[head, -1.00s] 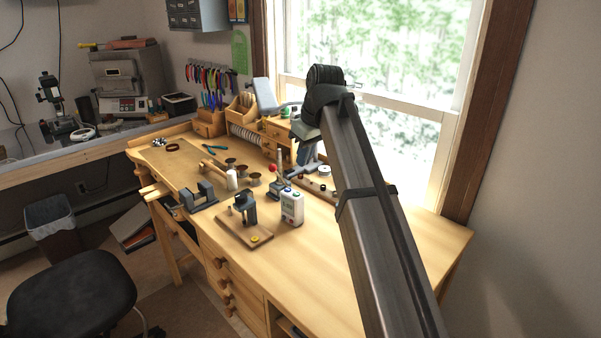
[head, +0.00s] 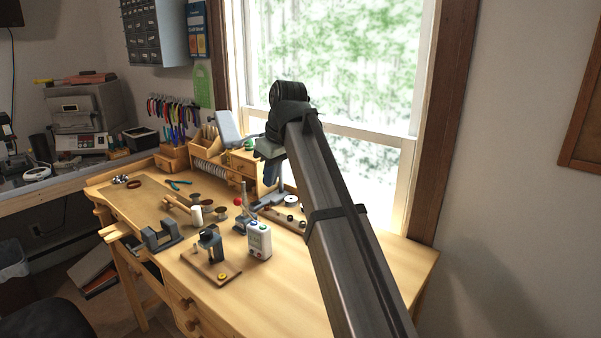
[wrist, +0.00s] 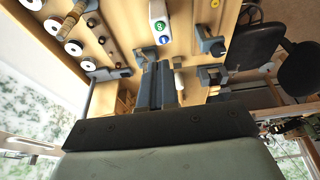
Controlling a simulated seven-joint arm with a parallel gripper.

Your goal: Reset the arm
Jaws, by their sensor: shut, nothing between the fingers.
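My arm reaches up and away over the wooden workbench (head: 310,290) in the head view. My gripper (head: 272,172) hangs at its far end, pointing down over the back of the bench and partly hidden by the wrist. In the wrist view, the gripper's dark fingers (wrist: 156,85) lie side by side, shut with nothing between them. They are in the air, apart from the bench things.
A white device with buttons (head: 259,240), a small wooden board (head: 212,272) with a dark clamp, and a grey holder (head: 161,236) stand on the bench. A wooden drawer unit (head: 243,162) is close to the gripper. The right front of the bench is clear.

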